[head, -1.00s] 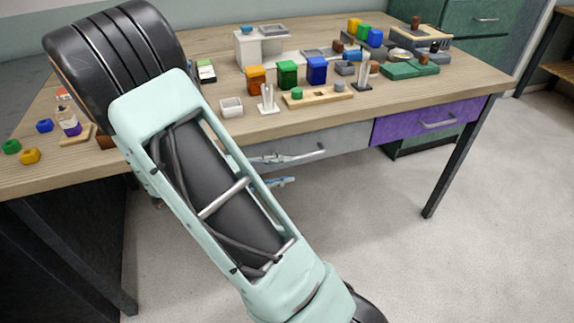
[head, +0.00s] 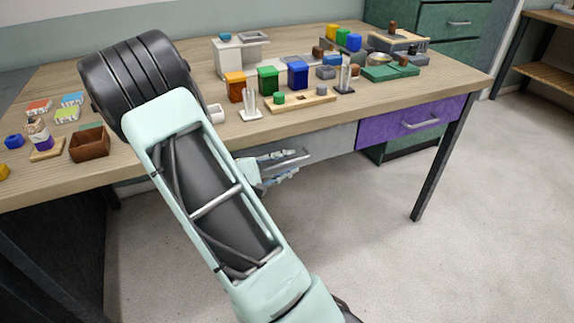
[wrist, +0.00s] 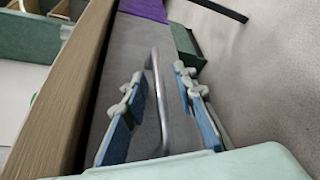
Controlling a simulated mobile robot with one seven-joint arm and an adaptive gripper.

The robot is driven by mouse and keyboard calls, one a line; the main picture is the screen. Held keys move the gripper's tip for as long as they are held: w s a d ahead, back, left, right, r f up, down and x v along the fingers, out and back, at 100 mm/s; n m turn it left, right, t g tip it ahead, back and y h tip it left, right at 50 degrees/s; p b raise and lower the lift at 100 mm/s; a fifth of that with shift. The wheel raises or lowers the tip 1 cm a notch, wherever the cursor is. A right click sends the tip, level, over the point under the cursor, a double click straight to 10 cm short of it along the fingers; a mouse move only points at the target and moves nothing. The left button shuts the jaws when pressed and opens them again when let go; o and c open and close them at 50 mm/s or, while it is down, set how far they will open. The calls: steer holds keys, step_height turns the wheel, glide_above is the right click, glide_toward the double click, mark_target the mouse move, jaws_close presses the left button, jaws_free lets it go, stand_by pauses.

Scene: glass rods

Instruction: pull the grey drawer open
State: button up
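The grey drawer (head: 335,143) is under the front edge of the table, left of a purple drawer, and looks shut. Its metal bar handle (wrist: 157,95) runs between the two fingers of my gripper (wrist: 159,75) in the wrist view. The fingers are apart, one on each side of the bar, with a visible gap to it. In the head view my gripper (head: 284,165) is at the drawer front, one finger above the handle and one below. My forearm hides the left part of the drawer there.
The wooden table (head: 190,60) carries colored containers, a wooden rack and small boxes. Its front edge lies close beside my gripper in the wrist view. The purple drawer (head: 408,122) and a dark table leg (head: 440,165) are to the right. The floor in front is clear.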

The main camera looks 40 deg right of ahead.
steer(key=shift+d, duration=0.1)
steer(key=shift+c, duration=0.6)
jaws_close()
steer(key=shift+s, duration=0.1)
